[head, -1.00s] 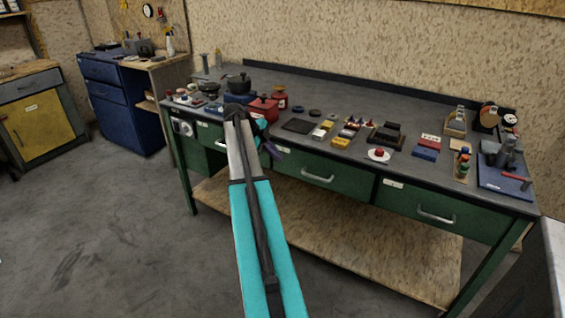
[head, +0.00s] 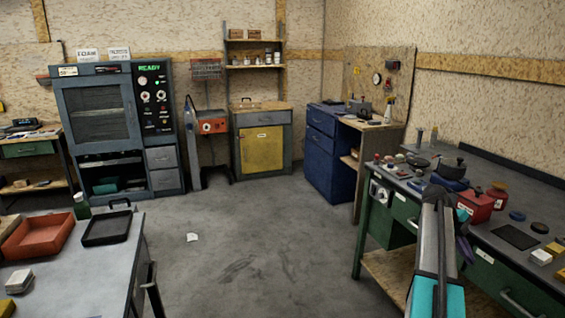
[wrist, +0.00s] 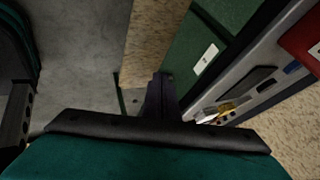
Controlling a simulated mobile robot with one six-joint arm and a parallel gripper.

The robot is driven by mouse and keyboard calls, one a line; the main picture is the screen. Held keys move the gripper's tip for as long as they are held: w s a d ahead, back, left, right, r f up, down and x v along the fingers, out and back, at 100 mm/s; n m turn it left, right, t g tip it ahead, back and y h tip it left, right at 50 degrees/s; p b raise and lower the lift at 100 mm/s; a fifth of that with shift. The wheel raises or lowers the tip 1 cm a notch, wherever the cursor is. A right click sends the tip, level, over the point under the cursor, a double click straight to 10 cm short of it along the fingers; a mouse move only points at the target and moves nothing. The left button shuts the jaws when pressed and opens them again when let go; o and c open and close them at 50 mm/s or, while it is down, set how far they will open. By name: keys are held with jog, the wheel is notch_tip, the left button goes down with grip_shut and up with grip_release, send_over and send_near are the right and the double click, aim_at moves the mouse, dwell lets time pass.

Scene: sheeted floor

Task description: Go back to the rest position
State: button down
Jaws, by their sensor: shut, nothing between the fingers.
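My arm reaches forward at the right of the head view, over the front edge of the green workbench (head: 520,268). My gripper (head: 465,247) shows only in small part there, dark and purple beyond the arm link. In the wrist view, my gripper (wrist: 160,92) is a dark narrow shape at the centre, shut with nothing held. A green drawer front with a white label (wrist: 206,59) lies beyond it at the upper right.
A red box (head: 476,205) and a dark pot (head: 450,170) stand on the bench near my arm. A left table holds a red tray (head: 38,232) and a black tray (head: 107,228). The middle floor is mostly open, with a white scrap (head: 192,237).

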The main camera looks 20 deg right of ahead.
jog(key=w+a+f+n, duration=0.3)
jog(key=a+f, duration=0.9)
jog(key=w+a+f+n, duration=0.2)
jog(key=w+a+f, duration=0.1)
jog(key=a+f, duration=0.85)
jog(key=s+a+f+n+g+y+p, duration=0.1)
jog(key=s+a+f+n, duration=0.2)
jog(key=a+f, duration=0.4)
jog(key=s+a+f+n+y, duration=0.1)
jog(key=s+a+f+n, duration=0.3)
jog(key=a, duration=0.5)
jog(key=s+a+f+n+y, duration=0.2)
jog(key=s+a+f+n, duration=0.4)
jog(key=s+a+n, duration=0.5)
jog(key=s+a+f+n+y, duration=0.2)
jog(key=s+a+f+n, duration=0.4)
jog(key=s+a+n, duration=0.4)
jog(key=shift+s+a+n, duration=0.4)
jog(key=shift+s+a, duration=0.1)
jog(key=shift+s, duration=0.05)
